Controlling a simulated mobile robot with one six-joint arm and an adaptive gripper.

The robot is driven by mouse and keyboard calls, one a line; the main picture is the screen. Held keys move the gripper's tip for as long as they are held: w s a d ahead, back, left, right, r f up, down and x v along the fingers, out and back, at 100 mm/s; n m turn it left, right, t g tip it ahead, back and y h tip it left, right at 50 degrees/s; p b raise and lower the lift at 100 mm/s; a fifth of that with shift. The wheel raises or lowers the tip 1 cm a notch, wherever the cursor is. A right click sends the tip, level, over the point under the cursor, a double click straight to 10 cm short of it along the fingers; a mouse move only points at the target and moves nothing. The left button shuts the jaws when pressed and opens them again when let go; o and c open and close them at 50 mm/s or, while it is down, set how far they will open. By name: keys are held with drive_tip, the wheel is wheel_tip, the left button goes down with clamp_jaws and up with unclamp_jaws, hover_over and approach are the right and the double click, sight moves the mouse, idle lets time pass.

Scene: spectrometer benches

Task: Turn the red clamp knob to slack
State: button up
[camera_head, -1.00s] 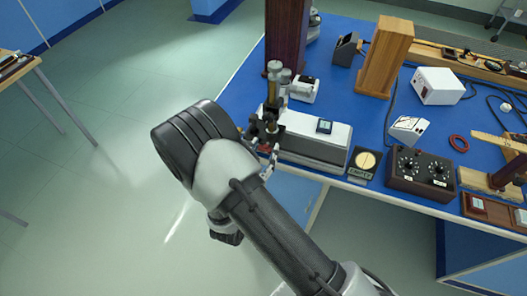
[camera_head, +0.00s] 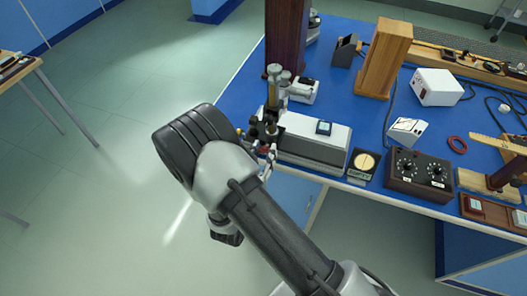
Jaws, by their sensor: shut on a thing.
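The spectrometer (camera_head: 315,137), a white and grey instrument with a brass-coloured upright column (camera_head: 273,88), stands at the left front edge of the blue bench. The red clamp knob (camera_head: 263,149) shows only as a small patch of red among dark parts at the instrument's left end. My gripper (camera_head: 268,157) is at that end, partly hidden behind my own arm. It is shut on the knob, as far as the small view shows. The knob's pointing and any marks on it are too small to read.
A dark wooden post (camera_head: 287,38) and a lighter wooden block (camera_head: 384,58) stand behind.

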drive_tip(key=n+p, duration=0.1)
drive_tip(key=n, duration=0.2)
drive_tip(key=shift+r+n+p, duration=0.1)
drive_tip(key=shift+n+p, duration=0.3)
drive_tip(key=n+p, duration=0.2)
drive_tip(key=n, duration=0.2)
drive_tip(key=n+p, duration=0.1)
drive_tip(key=n, duration=0.3)
drive_tip(key=shift+n, duration=0.4)
drive_tip(key=shift+n+p, duration=0.55)
drive_tip(key=shift+n, duration=1.15)
drive_tip(key=o, duration=1.1)
drive_tip(key=shift+c, duration=0.2)
